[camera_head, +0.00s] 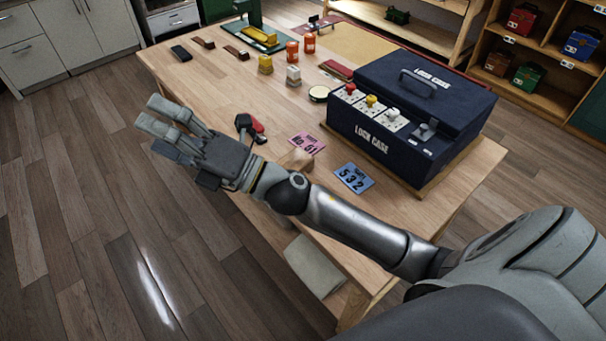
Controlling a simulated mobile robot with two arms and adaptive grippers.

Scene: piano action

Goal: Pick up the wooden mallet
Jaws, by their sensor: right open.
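My right arm comes in from the right and crosses over the front of the wooden table (215,88). My right gripper (163,126) is open and empty, with its fingers pointing left past the table's front left edge. A pale wooden, rounded piece (297,158) shows just behind my right forearm, beside the pink card; it may be part of the wooden mallet. The rest of it is hidden by the arm, so I cannot tell its full shape. The right gripper is well to the left of that piece. My left gripper is not in view.
A large dark blue lock case (385,138) stands on the table's right. A pink card (307,143), a blue card (354,177) and a red and black item (251,128) lie near the arm. Small blocks and orange canisters (292,51) stand farther back. The table's left part is mostly clear.

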